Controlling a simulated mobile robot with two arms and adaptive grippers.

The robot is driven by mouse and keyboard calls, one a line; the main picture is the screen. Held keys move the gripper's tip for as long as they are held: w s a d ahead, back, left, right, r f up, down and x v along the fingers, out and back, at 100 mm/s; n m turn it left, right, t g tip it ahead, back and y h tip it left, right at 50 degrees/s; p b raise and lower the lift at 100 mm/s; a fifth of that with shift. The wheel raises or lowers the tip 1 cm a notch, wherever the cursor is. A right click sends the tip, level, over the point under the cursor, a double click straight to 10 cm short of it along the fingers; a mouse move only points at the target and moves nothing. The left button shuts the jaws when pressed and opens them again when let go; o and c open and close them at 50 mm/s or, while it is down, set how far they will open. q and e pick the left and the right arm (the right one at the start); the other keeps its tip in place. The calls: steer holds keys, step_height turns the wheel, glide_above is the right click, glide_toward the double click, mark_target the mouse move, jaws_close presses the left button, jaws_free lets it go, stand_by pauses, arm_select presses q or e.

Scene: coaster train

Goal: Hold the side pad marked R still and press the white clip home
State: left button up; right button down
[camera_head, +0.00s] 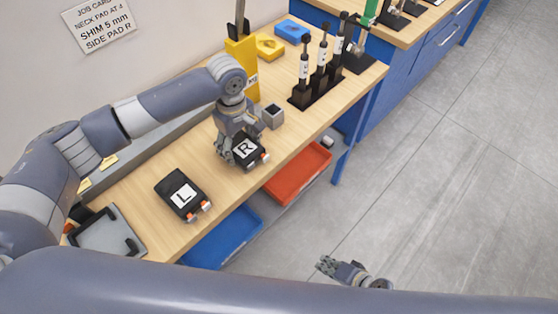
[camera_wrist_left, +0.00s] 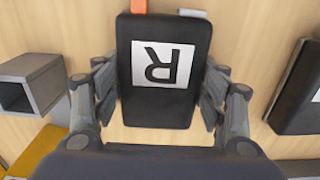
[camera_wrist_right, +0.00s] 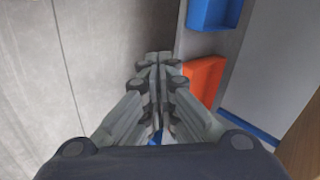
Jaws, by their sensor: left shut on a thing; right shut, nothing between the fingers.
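The black side pad marked R (camera_head: 246,150) lies on the wooden bench top. My left gripper (camera_head: 238,154) is above it with its fingers shut on the pad's two sides; the left wrist view shows the pad (camera_wrist_left: 160,108) between them. At one end of the pad, the white clip (camera_wrist_left: 192,13) sits beside an orange clip (camera_wrist_left: 139,6). I cannot tell how deeply the white clip is seated. My right gripper (camera_head: 326,265) is shut and empty over the grey floor, away from the bench; its closed fingers (camera_wrist_right: 158,62) fill the right wrist view.
A black pad marked L (camera_head: 183,193) with orange clips lies left of pad R. A small grey hollow block (camera_head: 272,116) stands close beside the left gripper. Black tool holders (camera_head: 316,92) stand farther back. Red (camera_head: 298,172) and blue (camera_head: 222,236) bins sit below the bench's front edge.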

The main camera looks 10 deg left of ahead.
mark_target(266, 159)
arm_select(q)
steer(key=shift+f, duration=0.1)
arm_select(e)
steer(key=w+a+r+t+y, duration=0.1)
steer(key=w+r+y, duration=0.1)
steer(key=r, duration=0.7)
steer(key=w+a+r+m+t+y, duration=0.1)
steer(key=w+a+r+t+y, duration=0.1)
steer(key=r, duration=0.8)
steer(key=w+a+r+t+y, duration=0.2)
steer(key=w+r, duration=0.3)
steer(key=r, duration=0.5)
steer(key=shift+w+m+y, duration=0.15)
steer(key=shift+m+y, duration=0.15)
steer(key=shift+y, duration=0.6)
steer(key=shift+a+f, duration=0.1)
arm_select(q)
steer(key=shift+s, duration=0.1)
arm_select(e)
steer(key=x, duration=1.4)
steer(key=shift+w, duration=0.1)
